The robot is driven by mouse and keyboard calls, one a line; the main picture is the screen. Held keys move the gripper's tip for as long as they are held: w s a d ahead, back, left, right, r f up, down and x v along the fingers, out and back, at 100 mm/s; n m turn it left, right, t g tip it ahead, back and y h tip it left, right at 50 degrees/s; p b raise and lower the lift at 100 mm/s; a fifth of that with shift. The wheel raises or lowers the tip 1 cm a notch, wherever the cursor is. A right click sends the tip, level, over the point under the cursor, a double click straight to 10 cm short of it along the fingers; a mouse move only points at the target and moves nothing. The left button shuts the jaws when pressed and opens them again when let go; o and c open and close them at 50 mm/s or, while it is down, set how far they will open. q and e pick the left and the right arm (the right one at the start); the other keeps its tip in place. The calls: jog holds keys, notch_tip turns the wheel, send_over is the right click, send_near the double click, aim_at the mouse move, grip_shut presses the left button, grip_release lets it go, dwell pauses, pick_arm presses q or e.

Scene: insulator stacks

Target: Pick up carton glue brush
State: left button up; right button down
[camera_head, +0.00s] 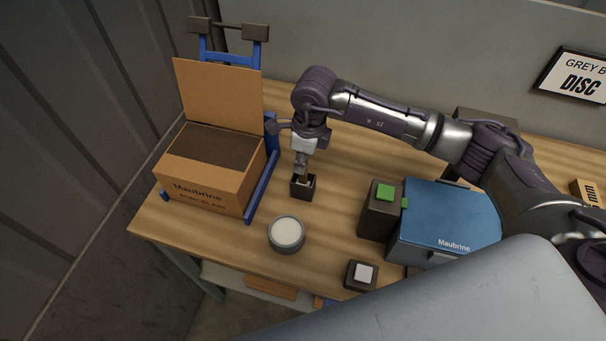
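My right gripper (301,166) points straight down over a small dark square holder (302,194) on the wooden workbench. A narrow brown piece, seemingly the handle of the glue brush (303,177), shows between the fingertips and the holder's opening. The brush's lower end is hidden inside the holder. The fingers are small here, and I cannot tell whether they are closed on the handle. My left gripper is not in view.
An open cardboard carton (208,197) stands in a blue frame at the left. A round pot (286,235) of pale contents stands in front of the holder. A blue case (446,218), a dark box with a green block (385,192) and a small white-topped block (363,273) are to the right.

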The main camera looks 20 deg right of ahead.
jog(key=shift+r, duration=0.15)
jog(key=shift+w+r+b, duration=0.1)
jog(key=shift+r+b, duration=0.2)
jog(key=shift+r, duration=0.05)
notch_tip(320, 180, up, 8)
jog(key=b, duration=0.3)
jog(key=shift+f, duration=0.2)
jog(key=shift+r, duration=0.75)
dwell(1.1)
